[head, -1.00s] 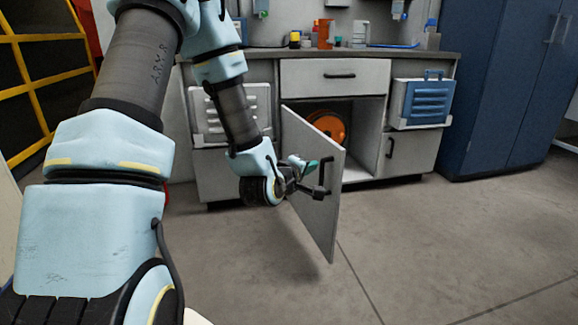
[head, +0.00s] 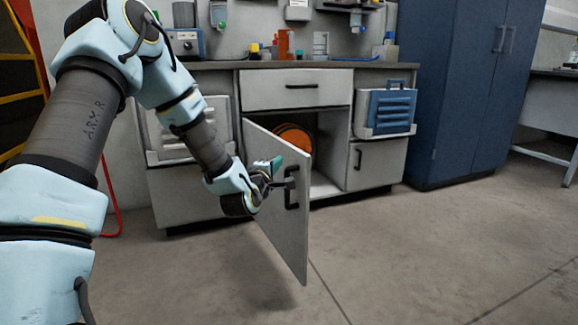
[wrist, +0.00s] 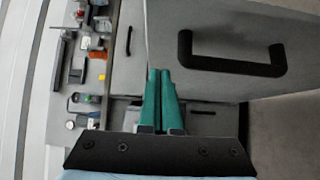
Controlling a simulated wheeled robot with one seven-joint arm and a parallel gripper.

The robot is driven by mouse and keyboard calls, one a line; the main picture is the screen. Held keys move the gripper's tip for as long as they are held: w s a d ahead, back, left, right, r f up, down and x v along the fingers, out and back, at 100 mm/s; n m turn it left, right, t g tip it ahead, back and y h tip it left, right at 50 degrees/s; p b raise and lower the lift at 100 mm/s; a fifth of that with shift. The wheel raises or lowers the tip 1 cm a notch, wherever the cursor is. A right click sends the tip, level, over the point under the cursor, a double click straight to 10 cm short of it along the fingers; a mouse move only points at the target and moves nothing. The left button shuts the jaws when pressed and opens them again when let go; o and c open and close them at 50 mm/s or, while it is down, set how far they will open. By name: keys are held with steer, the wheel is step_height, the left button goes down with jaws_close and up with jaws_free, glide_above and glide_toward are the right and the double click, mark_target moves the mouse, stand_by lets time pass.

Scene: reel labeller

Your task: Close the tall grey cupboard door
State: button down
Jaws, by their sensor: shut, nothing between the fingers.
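The grey cupboard door (head: 278,215) stands open, swung out from the bench toward me, with a black bar handle (head: 291,187) on its face near the free edge. My gripper (head: 281,166) is at the door's outer face, beside the handle and not around it. In the wrist view its teal fingers (wrist: 160,85) are together and empty; the door face (wrist: 215,75) and handle (wrist: 232,68) lie to the right. I cannot tell whether the fingers touch the door. An orange reel (head: 295,138) shows inside the cupboard, partly hidden by the door.
A drawer (head: 297,89) above the opening is shut. A blue louvred case (head: 387,110) is on the bench front at right, with a tall blue cabinet (head: 460,90) beyond. Bottles (head: 284,43) stand on the bench top. The floor (head: 420,250) at front right is clear.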

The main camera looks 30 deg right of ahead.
mark_target(294, 156)
steer(key=shift+s+d+b, duration=0.1)
steer(key=shift+d+b, duration=0.3)
steer(key=shift+d, duration=1.55)
steer(key=shift+d, duration=0.1)
